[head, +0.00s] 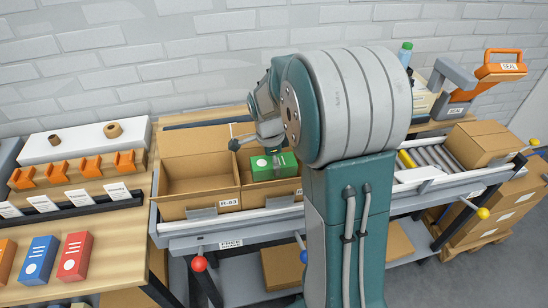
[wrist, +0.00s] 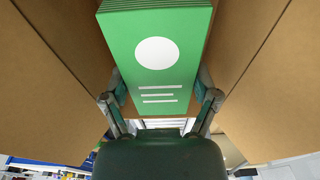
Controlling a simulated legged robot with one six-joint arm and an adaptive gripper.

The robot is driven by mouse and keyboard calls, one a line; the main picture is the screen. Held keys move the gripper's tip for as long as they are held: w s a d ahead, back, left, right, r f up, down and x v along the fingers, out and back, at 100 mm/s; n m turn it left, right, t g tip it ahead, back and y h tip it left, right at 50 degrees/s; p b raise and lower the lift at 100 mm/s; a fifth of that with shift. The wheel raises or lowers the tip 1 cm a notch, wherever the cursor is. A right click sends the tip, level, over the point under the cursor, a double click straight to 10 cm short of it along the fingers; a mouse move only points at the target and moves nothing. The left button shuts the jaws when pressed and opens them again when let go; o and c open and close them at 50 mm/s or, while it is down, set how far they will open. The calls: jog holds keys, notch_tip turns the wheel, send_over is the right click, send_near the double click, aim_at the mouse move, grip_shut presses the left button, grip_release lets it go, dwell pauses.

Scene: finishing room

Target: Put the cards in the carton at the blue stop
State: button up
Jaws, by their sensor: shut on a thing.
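A green box (head: 272,167) with a white circle and white lines is in my gripper (head: 277,160), in the mouth of an open carton (head: 262,200). The box also fills the middle of the wrist view (wrist: 157,60), with a finger of my gripper (wrist: 162,103) on each side and brown carton walls beyond. Whether it touches the carton floor is hidden. Lettering naming cards is not readable on the box.
Another open, empty-looking carton (head: 185,207) stands left, above a red knob (head: 199,263). A blue box (head: 40,260) and red box (head: 75,256) stand on the left bench. A closed carton (head: 483,140) is right, near a yellow knob (head: 483,213).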

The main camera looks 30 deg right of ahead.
jog(key=shift+a+f, duration=0.1)
jog(key=shift+f, duration=1.75)
jog(key=o, duration=1.1)
jog(key=shift+o, duration=0.2)
jog(key=shift+r, duration=0.1)
jog(key=shift+r, duration=0.95)
jog(key=shift+r, duration=3)
